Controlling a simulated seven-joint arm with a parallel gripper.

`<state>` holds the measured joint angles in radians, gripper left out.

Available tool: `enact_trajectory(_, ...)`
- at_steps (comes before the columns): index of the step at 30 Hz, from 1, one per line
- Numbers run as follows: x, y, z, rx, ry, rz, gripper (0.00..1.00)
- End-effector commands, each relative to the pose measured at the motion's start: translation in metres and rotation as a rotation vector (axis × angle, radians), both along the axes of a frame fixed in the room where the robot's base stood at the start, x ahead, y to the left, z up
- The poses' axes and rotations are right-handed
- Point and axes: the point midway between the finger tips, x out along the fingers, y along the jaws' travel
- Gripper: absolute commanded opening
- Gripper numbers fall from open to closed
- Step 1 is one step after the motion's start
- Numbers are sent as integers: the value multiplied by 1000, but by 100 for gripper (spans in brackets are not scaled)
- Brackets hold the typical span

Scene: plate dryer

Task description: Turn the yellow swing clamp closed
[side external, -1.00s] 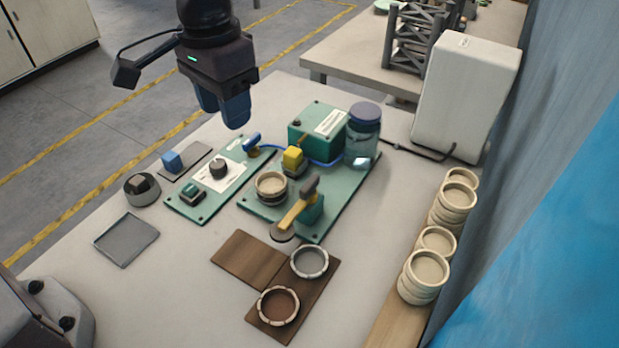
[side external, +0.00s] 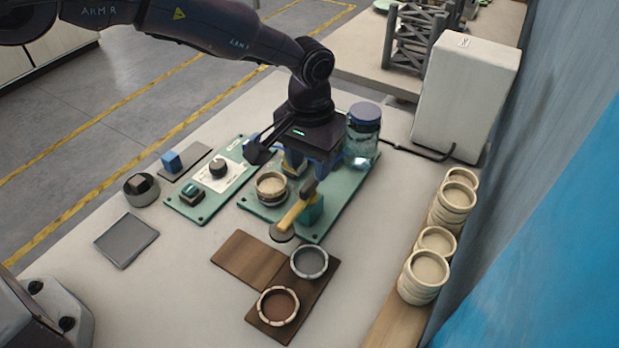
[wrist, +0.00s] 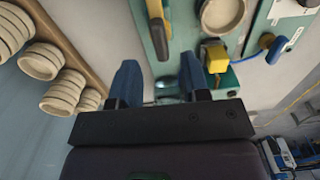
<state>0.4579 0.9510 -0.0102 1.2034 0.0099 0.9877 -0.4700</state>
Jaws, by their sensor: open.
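The yellow swing clamp (side external: 294,210) stands at the front right of the green base plate (side external: 255,203), on a green block. Its arm points toward the front left and ends in a round grey pad beside the stack of round dishes (side external: 271,186), not over it. In the wrist view the clamp (wrist: 157,22) shows at the top centre, ahead of the fingers. My gripper (side external: 312,166) is behind the clamp, apart from it, over the back of the base plate. Its blue fingers (wrist: 160,72) are open with nothing between them.
A lidded glass jar (side external: 363,135) stands close to the right of my gripper. A yellow block (wrist: 213,53) is beside one finger. A control panel (side external: 212,178) lies to the left. Stacked dishes (side external: 424,275) line the right shelf; wooden boards (side external: 247,259) lie in front.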

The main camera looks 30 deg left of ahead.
Motion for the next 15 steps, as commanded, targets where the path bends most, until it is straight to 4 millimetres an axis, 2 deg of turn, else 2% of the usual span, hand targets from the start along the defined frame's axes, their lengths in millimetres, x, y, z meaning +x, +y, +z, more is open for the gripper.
enact_trajectory(1, -1, 0, -11, 2, 3, 0, 43)
enact_trajectory(6, 0, 0, -35, 1, 1, -1, 43)
enact_trajectory(15, 0, 0, -47, 0, -1, -1, 43)
